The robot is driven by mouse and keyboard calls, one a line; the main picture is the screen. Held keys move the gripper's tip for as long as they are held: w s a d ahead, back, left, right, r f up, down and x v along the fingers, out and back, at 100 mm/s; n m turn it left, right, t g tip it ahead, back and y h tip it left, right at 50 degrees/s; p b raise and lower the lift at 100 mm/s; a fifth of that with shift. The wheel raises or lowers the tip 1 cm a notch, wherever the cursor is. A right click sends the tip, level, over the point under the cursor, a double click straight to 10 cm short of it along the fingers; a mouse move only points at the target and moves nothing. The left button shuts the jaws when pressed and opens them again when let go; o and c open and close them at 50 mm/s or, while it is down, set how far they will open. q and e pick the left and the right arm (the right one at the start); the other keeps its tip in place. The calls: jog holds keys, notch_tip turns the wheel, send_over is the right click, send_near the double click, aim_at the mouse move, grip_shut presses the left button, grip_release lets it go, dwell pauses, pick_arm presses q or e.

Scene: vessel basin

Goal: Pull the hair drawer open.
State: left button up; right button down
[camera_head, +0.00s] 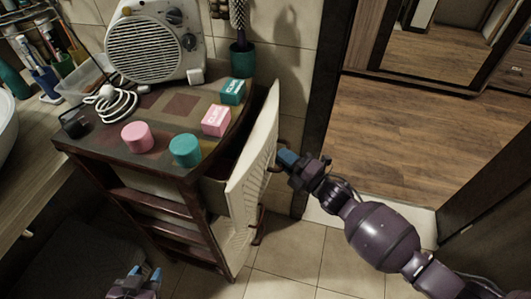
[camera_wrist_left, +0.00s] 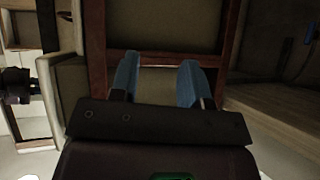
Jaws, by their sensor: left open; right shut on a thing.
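The drawer (camera_head: 252,150) has a cream, slatted front on the right side of the dark wooden cabinet. It stands partly out, with a dark gap between its front and the cabinet top. My right gripper (camera_head: 287,158) is at the outer face of this front, shut on the drawer's handle; the fingers mostly hide the grip. My left gripper (camera_head: 146,274) is low in front of the cabinet's open side, away from the drawer. In the left wrist view its blue fingers (camera_wrist_left: 158,80) are apart with nothing between them, facing the cabinet's frame.
A lower cream front (camera_head: 232,245) sits below. Tiled floor (camera_head: 300,255) lies free at right.

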jog(key=s+d, duration=0.3)
jog(key=d, duration=0.6)
jog(key=s+d, duration=0.3)
jog(key=d, duration=0.7)
jog(key=shift+s+d+p, duration=0.2)
jog(key=shift+d+p, duration=0.1)
jog(key=shift+p, duration=0.15)
jog(key=c, duration=1.2)
grip_release()
jog(key=v, duration=1)
jog(key=shift+s+d+f+b, duration=0.1)
jog(key=shift+s+d+b, duration=0.1)
jog(key=shift+d+b, duration=0.15)
